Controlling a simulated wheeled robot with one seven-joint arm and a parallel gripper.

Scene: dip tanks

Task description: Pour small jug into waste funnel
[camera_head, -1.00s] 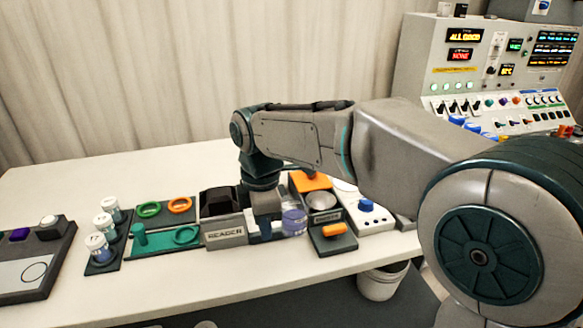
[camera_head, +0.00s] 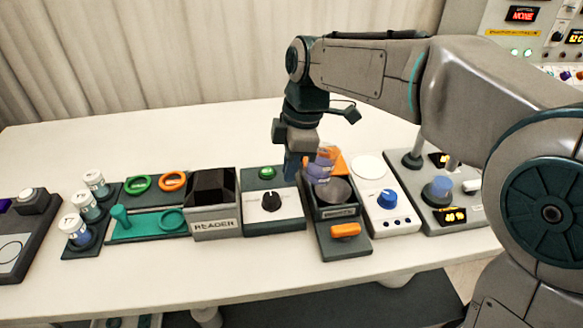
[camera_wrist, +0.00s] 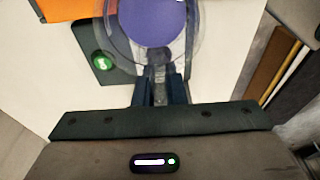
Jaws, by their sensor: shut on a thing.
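My gripper (camera_head: 303,163) is shut on the small clear jug (camera_head: 323,165), which holds purple liquid. In the head view the jug is in front of the back part of the waste funnel (camera_head: 336,189), a dark round bowl in a dark housing. The jug looks raised above the bowl and slightly tilted, but the exact gap and angle are hard to tell. In the wrist view the gripper (camera_wrist: 160,82) grips the jug's side, and the jug's purple liquid (camera_wrist: 150,20) shows at the top. The funnel bowl is not clear there.
An orange handle (camera_head: 345,230) is on the front of the funnel's base. A dial unit (camera_head: 272,212) and the reader (camera_head: 214,224) stand to the left. A white plate unit with a blue knob (camera_head: 388,198) stands to the right. The table's front strip is clear.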

